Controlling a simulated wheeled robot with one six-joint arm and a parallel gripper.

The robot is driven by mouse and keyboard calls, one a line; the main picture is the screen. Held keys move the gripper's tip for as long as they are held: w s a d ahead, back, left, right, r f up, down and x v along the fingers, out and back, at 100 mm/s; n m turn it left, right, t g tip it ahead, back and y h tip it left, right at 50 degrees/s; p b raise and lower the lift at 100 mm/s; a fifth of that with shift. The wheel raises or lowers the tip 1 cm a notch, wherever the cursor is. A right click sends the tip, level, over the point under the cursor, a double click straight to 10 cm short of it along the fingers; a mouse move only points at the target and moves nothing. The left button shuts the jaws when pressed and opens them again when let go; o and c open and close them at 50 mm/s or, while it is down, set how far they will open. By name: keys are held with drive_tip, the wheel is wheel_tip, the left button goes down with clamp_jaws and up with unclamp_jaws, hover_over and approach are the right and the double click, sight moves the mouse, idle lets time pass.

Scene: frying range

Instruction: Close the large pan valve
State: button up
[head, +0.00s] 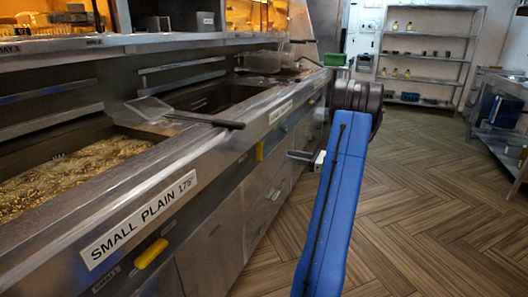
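The frying range (225,185) runs along the left. A yellow handle (151,253) sits on its front below the label SMALL PLAIN (138,219). A second yellow handle (259,151) sits farther along, below a label (281,110) too small to read. I cannot tell which handle, if either, belongs to the large pan valve. A dark bar with a pale block, seemingly my gripper (303,157), shows left of my blue arm, close to the range front. Part of it is hidden behind the arm; its fingers cannot be made out.
The near pan (75,172) holds golden frying food. A scoop with a dark handle (207,120) lies across the range top. A green box (335,59) stands at the far end. Wood floor (430,190) is clear to the right, before metal shelves (424,55) and a steel counter (503,145).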

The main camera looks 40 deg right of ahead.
sight(259, 151)
drive_tip(key=x, duration=1.4)
drive_tip(key=shift+a+r, duration=0.1)
clamp_jaws()
